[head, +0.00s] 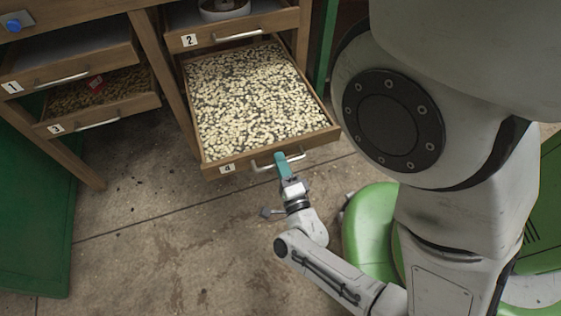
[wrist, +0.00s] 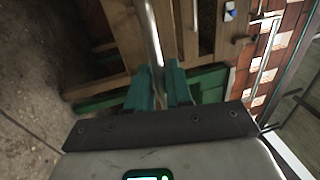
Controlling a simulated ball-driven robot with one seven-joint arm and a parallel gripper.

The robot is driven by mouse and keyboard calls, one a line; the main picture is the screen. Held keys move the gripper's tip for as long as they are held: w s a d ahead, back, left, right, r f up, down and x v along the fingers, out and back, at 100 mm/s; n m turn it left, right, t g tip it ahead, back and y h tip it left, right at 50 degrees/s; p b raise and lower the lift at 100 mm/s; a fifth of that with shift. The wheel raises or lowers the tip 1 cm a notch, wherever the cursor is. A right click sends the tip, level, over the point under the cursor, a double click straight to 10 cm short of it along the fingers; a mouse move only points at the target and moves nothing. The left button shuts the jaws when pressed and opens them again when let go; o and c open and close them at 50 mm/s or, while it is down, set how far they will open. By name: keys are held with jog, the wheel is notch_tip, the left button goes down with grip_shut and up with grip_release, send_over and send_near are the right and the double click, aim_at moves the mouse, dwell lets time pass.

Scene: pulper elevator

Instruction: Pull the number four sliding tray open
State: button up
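The number four sliding tray (head: 322,138) is a wooden tray filled with pale beans, low in the wooden rack. It stands well out from the frame, with its "4" label at the left of its front. Its metal bar handle (head: 262,168) runs along the front, and a metal bar (wrist: 151,35) shows in the wrist view. My gripper (head: 281,162) is at the middle of this handle, its teal fingers on either side of the bar. In the wrist view the fingers (wrist: 159,75) appear closed on the bar; the exact contact is hard to see.
Tray two (head: 231,36) is above, holding a bowl (head: 224,9). Tray one (head: 66,69) and tray three (head: 100,114) are at the left. A green panel (head: 35,215) stands at the left edge. The concrete floor (head: 160,235) before tray four is clear.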

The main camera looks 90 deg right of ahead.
jog(key=shift+o, duration=0.7)
jog(key=p+v, duration=0.1)
jog(key=v, duration=0.9)
jog(key=shift+a, duration=0.4)
jog(key=shift+f, duration=0.1)
